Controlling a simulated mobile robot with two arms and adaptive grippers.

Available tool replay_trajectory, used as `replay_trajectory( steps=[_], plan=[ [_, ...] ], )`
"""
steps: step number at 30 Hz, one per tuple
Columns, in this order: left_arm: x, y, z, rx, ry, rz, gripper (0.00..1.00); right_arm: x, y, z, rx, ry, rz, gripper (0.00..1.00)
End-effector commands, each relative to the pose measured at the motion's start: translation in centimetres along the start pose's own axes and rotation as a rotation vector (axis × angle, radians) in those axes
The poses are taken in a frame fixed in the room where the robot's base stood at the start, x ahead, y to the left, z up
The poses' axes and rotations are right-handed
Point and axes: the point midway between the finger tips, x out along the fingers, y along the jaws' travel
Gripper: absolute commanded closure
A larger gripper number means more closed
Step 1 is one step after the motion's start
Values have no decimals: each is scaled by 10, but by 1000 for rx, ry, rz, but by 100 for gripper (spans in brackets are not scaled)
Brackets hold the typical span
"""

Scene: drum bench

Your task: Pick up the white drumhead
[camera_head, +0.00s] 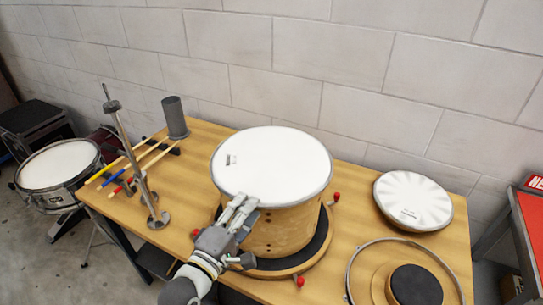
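A round white drumhead (275,163) lies on top of a wooden drum shell (285,230) in the middle of the bench. A second white drumhead (413,198), with a wavy sheen, lies flat at the bench's right side. My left gripper (240,205) reaches up from the bottom, its fingers at the front-left edge of the drumhead on the shell. The fingers overlap that edge in the picture. I cannot tell whether they touch it or how far apart they are. My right gripper is not in view.
A metal hoop (350,274) and a round black pad (416,286) lie front right. A metal stand (133,160), drumsticks (128,166) and a dark grey cylinder (175,118) are at the left. Red-knobbed parts surround the shell's base. A snare drum (60,165) stands beyond the bench's left edge.

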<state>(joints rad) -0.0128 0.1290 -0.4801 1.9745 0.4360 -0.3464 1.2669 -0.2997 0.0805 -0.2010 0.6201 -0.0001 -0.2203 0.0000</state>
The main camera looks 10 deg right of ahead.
Motion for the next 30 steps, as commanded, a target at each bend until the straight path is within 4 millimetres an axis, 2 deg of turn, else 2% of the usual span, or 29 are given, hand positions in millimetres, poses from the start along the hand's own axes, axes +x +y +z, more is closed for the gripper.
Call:
replay_trajectory(
  steps=[7,15,30],
  plan=[
    [2,0,0,0,0,0,68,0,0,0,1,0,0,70],
    [1,0,0,0,0,0,100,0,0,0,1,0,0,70],
    [1,1,0,1,0,3,100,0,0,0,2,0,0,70]
  ],
)
